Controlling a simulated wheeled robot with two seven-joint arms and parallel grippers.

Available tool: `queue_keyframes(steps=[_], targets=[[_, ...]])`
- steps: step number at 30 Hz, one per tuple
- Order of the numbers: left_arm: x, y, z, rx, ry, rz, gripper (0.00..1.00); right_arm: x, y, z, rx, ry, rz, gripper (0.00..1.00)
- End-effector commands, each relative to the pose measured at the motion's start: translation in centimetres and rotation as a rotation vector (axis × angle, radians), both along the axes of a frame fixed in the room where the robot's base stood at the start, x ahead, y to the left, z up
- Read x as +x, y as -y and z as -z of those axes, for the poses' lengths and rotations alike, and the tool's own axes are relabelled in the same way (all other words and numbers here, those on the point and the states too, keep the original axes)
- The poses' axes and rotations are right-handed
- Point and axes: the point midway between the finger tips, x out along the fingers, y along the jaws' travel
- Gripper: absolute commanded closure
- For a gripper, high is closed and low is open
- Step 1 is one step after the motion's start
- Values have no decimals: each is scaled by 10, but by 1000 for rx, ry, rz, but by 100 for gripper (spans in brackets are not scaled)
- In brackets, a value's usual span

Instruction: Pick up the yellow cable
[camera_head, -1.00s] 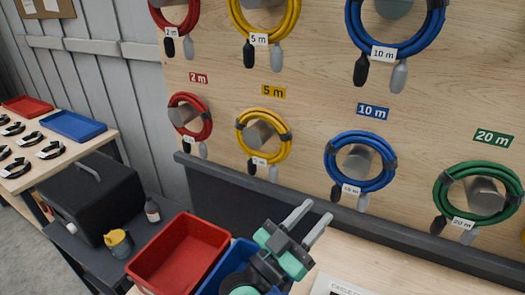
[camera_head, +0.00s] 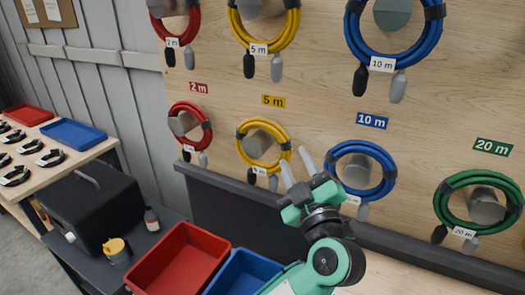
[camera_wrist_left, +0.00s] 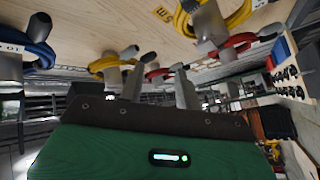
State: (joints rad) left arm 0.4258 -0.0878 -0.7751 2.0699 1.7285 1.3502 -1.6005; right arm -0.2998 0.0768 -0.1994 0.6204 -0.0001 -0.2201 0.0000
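Two yellow cables hang coiled on the wooden board in the head view. The lower one (camera_head: 243,128) hangs on a grey peg under the yellow 5 m sign (camera_head: 273,101), its dark and grey plugs hanging below. The upper one (camera_head: 290,36) is cut off by the top edge. My left gripper (camera_head: 294,158) is open and empty, just right of and slightly below the lower yellow coil, its fingers pointing up toward the board. In the left wrist view its fingers (camera_wrist_left: 157,80) stand apart with nothing between them, and yellow coils (camera_wrist_left: 112,64) show beyond. My right gripper is not in view.
Red (camera_head: 205,115), blue (camera_head: 390,165) and green (camera_head: 448,207) coils hang beside the lower yellow one. A dark ledge (camera_head: 230,180) runs below. A red bin (camera_head: 180,262) and a blue bin (camera_head: 240,275) stand underneath. A black case (camera_head: 90,205) is at left.

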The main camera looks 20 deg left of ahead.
Motion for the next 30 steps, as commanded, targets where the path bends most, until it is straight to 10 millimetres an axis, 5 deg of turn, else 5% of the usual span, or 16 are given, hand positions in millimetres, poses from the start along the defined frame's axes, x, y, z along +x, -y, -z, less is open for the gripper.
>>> queue_keyframes(steps=[12,24,30], targets=[[6,22,27,-22,-324,-39,66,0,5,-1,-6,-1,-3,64],[64,-15,27,-20,-331,-44,66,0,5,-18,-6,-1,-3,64],[77,-23,28,-22,-332,-40,66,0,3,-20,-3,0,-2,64]])
